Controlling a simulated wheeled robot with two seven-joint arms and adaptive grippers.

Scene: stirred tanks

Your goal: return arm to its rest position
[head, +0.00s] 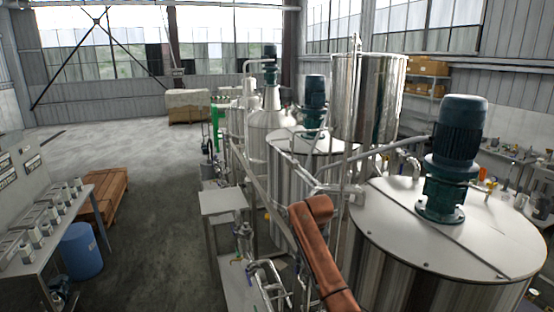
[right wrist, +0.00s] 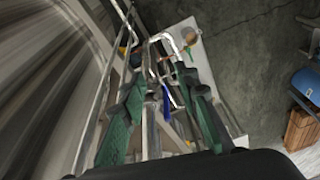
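My right arm (head: 322,252) shows in the head view as an orange-brown link with a bend, rising from the bottom edge in front of the steel tanks. I cannot make out its gripper clearly in the head view. In the right wrist view my right gripper (right wrist: 162,78) has its two green fingers spread apart. It is open, and I see no held object between the fingers. Steel pipes (right wrist: 160,38) and a blue valve handle (right wrist: 166,104) show between and beyond the fingers. My left gripper is not in view.
A large steel tank (head: 400,255) with a dark green motor (head: 458,140) stands close at the right. More tanks recede behind. A small metal stand (head: 224,201) is left of the arm. A blue barrel (head: 81,250) stands further left; open floor (head: 155,230) lies between.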

